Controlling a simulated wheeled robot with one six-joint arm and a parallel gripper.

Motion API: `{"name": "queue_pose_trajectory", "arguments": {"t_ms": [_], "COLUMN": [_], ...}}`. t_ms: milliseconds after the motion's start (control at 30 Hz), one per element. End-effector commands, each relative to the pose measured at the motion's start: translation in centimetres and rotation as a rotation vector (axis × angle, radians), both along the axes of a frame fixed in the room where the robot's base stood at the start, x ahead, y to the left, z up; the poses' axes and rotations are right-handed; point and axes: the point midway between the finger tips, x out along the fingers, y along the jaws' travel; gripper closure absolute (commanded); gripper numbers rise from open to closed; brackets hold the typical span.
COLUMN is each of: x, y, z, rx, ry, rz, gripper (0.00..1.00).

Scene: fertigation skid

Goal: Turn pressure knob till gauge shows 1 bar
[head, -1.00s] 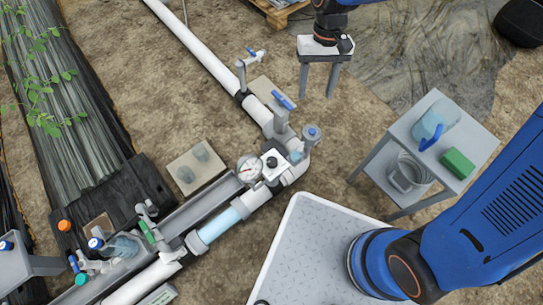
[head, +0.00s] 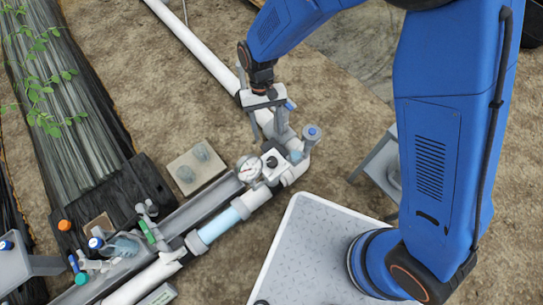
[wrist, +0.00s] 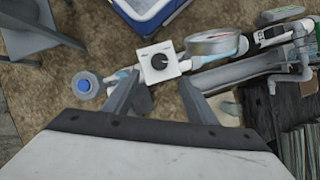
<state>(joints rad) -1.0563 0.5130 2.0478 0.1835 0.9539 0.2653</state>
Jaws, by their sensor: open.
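The pressure knob is a black dial (head: 272,162) on a white square block, on top of the white pipe in the head view. In the wrist view the knob (wrist: 159,62) lies beyond and between my fingers, apart from them. The round gauge (head: 249,169) stands just left of the knob; its white face has a red mark, but the reading is too small to tell. In the wrist view the gauge (wrist: 212,42) shows mostly its side. My gripper (head: 267,136) is open and empty, above the pipe just behind the knob; its fingers also show in the wrist view (wrist: 160,95).
A blue-capped fitting (head: 312,133) stands close right of the knob. A blue-handled valve (head: 289,105) is partly hidden by my gripper. A grey stand (head: 378,165) is partly hidden by my arm.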

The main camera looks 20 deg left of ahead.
Motion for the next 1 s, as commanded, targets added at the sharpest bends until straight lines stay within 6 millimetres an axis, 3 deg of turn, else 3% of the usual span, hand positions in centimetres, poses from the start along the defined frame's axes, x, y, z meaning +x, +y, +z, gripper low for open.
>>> {"name": "queue_pose_trajectory", "arguments": {"t_ms": [600,1000], "x": [-3.2,-3.8], "y": [-2.5,-2.9], "z": [-9.7,-11.5], "rx": [-0.002,0.000], "ry": [0.001,0.000], "rz": [-0.001,0.000], "gripper": [0.48,0.48]}}
